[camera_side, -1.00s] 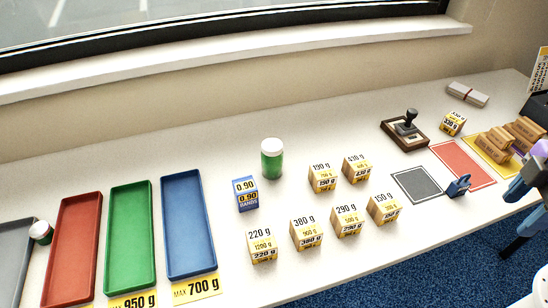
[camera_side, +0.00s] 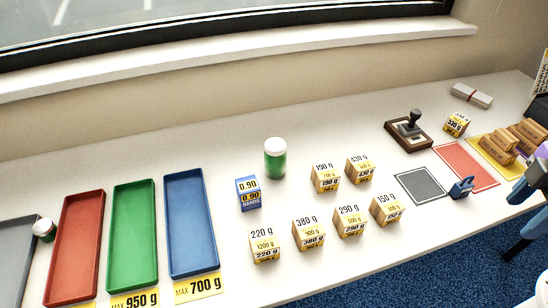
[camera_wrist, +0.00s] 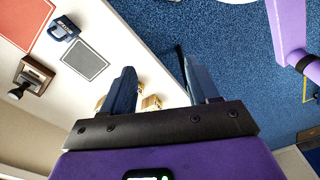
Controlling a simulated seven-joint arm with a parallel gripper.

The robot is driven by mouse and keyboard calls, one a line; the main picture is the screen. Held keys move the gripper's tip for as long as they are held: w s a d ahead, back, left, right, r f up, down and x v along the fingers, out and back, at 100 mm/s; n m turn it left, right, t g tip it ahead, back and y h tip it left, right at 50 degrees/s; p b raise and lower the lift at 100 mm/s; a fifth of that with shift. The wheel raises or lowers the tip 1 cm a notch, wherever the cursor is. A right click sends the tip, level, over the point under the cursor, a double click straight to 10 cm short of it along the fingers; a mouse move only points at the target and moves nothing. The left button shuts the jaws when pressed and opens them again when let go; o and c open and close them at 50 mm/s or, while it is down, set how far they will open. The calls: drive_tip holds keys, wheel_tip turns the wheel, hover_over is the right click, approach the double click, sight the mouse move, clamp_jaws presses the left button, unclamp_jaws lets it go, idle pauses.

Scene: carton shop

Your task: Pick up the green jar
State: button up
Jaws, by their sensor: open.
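The green jar (camera_side: 275,160) has a white lid and stands upright on the white bench, behind the cartons and right of the small blue box. My gripper (camera_wrist: 158,78) shows in the wrist view with two dark blue fingers spread apart and nothing between them. In the side view only part of my arm shows at the right edge, far from the jar. The jar is not seen in the wrist view.
Several weight-marked cartons (camera_side: 308,235) stand in front of the jar. Red (camera_side: 75,250), green (camera_side: 132,240) and blue (camera_side: 187,225) trays lie to the left, beside a smaller white-lidded jar (camera_side: 44,229). A stamp (camera_side: 411,125) and a grey mat (camera_side: 419,185) lie to the right.

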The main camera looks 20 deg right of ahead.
drive_tip(key=o, duration=0.6)
drive_tip(key=n+t, duration=1.3)
drive_tip(key=n, duration=1.1)
approach(279, 157)
drive_tip(key=x, duration=1.2)
drive_tip(key=shift+w+f, duration=0.15)
drive_tip(key=shift+w, duration=0.2)
